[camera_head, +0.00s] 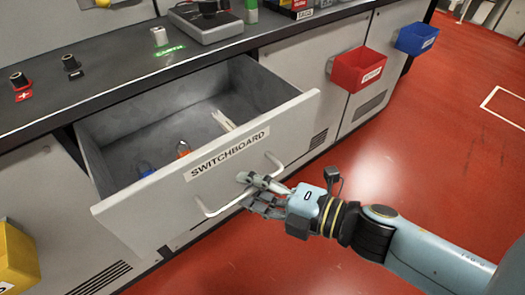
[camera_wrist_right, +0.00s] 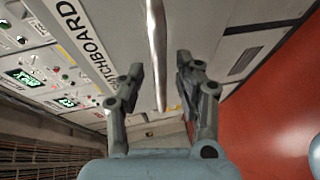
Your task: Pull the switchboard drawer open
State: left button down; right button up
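The grey switchboard drawer (camera_head: 130,207) stands well out of the cabinet in the head view, its inside showing. A label reading SWITCHBOARD is on its front. Its pale bar handle (camera_head: 215,211) is on the front, and it also shows in the wrist view (camera_wrist_right: 156,45). My right gripper (camera_head: 250,187) is at the handle. In the wrist view its two fingers (camera_wrist_right: 157,85) are apart, one on each side of the bar, with gaps visible. My left gripper is not in view.
Inside the drawer lie a blue item (camera_head: 144,168), an orange item (camera_head: 183,149) and a pale item (camera_head: 224,122). A red bin (camera_head: 357,70) and a blue bin (camera_head: 415,38) hang to the right; a yellow bin (camera_head: 17,262) is at left. The red floor at right is clear.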

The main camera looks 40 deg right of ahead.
jog(key=v, duration=1.2)
jog(key=shift+r, duration=0.1)
jog(key=w+d+f+m+g+h, duration=0.25)
jog(key=f+m, duration=0.25)
jog(key=f, duration=0.5)
jog(key=w+d+f+m+g+h, duration=0.1)
jog(key=w+d+f+m+h, duration=0.2)
jog(key=f, duration=0.7)
jog(key=s+d+f+m+g+h, duration=0.2)
jog(key=s+d+f+m+g, duration=0.15)
jog(key=s+f+m, duration=0.5)
jog(key=s+f+m+g, duration=0.2)
jog(key=s+f+g, duration=0.1)
jog(key=s, duration=0.6)
jog(key=s+f+m+g, duration=0.3)
jog(key=s+f, duration=0.2)
jog(key=s, duration=0.4)
jog(key=shift+a+f+g, duration=0.3)
jog(key=shift+a+g, duration=0.1)
